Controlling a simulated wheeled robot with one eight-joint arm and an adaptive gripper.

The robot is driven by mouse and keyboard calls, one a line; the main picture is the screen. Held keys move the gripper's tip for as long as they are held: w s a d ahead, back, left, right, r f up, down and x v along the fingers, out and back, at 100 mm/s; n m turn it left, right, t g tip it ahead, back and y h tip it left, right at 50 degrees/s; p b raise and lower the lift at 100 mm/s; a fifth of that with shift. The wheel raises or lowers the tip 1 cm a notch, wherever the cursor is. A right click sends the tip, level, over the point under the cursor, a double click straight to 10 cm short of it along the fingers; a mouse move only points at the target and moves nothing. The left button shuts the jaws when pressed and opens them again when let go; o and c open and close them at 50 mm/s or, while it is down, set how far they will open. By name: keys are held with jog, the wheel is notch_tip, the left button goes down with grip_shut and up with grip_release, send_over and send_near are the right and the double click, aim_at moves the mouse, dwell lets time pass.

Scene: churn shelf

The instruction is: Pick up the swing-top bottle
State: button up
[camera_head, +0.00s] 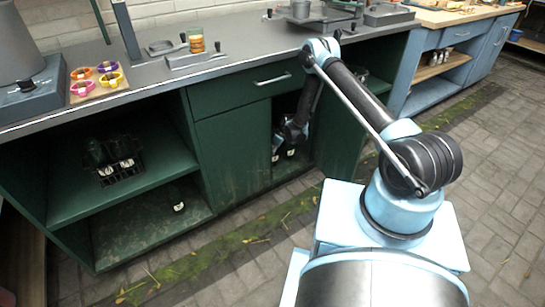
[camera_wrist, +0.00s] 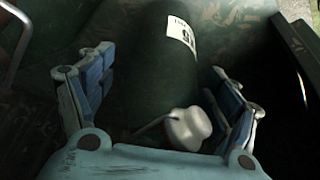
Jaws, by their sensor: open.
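The swing-top bottle (camera_wrist: 152,68) is dark green with a white label. Its white stopper (camera_wrist: 187,128) and wire bail show at the near end in the wrist view. My gripper (camera_wrist: 163,64) is open, with one blue finger on each side of the bottle. A gap shows at the left finger; I cannot tell whether the right finger touches. In the head view my arm reaches into the open compartment of the green cabinet (camera_head: 230,150), where the bottle is mostly hidden; small white spots show there below my gripper.
A black wire crate (camera_head: 122,170) with dark bottles stands on the left shelf. Another dark item with a white part (camera_head: 178,206) lies on the lower shelf. The grey countertop (camera_head: 235,50) above holds tools and jars. A dark panel edge is close on the right in the wrist view.

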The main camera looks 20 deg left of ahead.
jog(key=c, duration=1.4)
